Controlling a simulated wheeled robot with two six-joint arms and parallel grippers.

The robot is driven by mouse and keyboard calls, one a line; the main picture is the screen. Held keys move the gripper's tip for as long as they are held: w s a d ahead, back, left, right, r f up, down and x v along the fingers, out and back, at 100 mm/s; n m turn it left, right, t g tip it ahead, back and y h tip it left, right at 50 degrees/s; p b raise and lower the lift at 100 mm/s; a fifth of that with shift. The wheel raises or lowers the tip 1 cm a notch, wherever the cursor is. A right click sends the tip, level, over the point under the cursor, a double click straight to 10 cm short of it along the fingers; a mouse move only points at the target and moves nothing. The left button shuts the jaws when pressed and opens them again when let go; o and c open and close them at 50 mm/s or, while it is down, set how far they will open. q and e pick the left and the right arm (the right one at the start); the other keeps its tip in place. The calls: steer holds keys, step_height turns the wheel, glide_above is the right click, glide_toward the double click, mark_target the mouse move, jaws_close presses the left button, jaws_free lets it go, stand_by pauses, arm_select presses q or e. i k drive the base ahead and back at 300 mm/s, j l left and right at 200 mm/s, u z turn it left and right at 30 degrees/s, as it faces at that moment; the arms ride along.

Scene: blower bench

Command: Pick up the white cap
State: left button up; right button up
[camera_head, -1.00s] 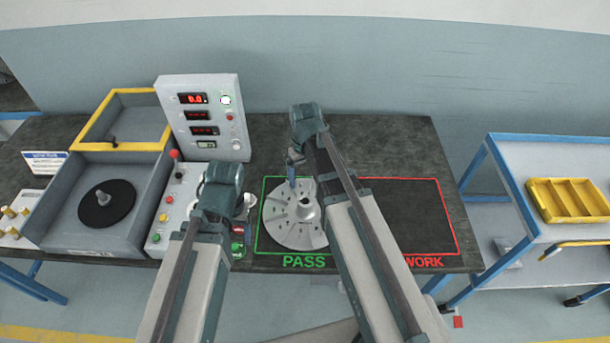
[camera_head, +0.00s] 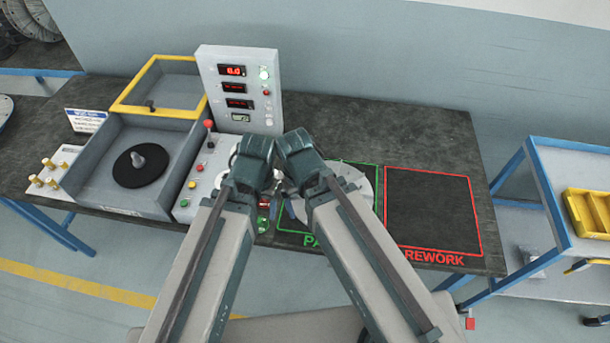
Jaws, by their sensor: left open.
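I cannot make out the white cap for certain; the spot between and below my two wrists is crowded and partly hidden. My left gripper (camera_head: 268,188) is open, low over the bench between the control panel and the green PASS area, mostly hidden by its own wrist. My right gripper (camera_head: 289,207) is close beside it at the left edge of the PASS area; its fingers are too small and covered to read. A grey finned disc (camera_head: 355,181) lies in the PASS area, largely behind my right arm.
Small red and green items (camera_head: 263,212) lie close to the grippers. A display box (camera_head: 240,90) and a grey bin with a black disc (camera_head: 140,170) stand to the left. The red REWORK area (camera_head: 432,210) is empty. A blue-framed cart (camera_head: 560,190) stands at right.

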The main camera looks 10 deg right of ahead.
mark_target(278, 174)
steer(key=z, duration=1.7)
steer(key=k+j, duration=0.25)
steer(key=k, duration=0.2)
steer(key=k+j, duration=0.2)
steer(key=k, duration=0.3)
steer(key=k+j, duration=0.25)
steer(key=k, duration=0.2)
